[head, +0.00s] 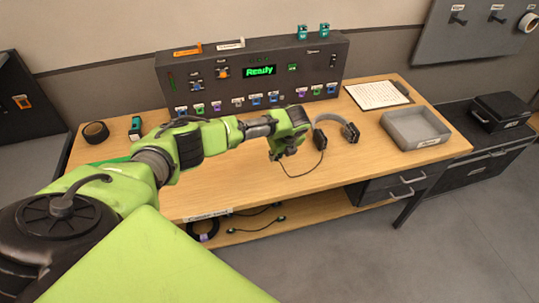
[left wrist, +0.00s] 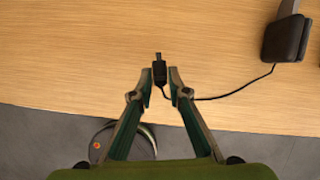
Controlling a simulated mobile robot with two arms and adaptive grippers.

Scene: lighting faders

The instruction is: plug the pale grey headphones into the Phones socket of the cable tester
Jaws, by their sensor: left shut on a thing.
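The headphones (head: 350,131) lie on the wooden bench, right of my left gripper. One dark ear cup shows in the left wrist view (left wrist: 287,38), with a thin black cable running from it. My left gripper (head: 278,154) is shut on the black headphone plug (left wrist: 159,72), which points away from the wrist between the fingertips (left wrist: 160,78). The cable loops down near the bench's front edge. The dark cable tester (head: 250,75) stands at the back with a green "Ready" display. Its small socket labels are too small to read, so I cannot pick out Phones. My right gripper is not in view.
A grey open tray (head: 447,140) and a clipboard (head: 378,94) are on the right of the bench (head: 235,192). A roll of black tape (head: 95,132) is at the left. Cables lie on the shelf below. The bench's front middle is mostly clear.

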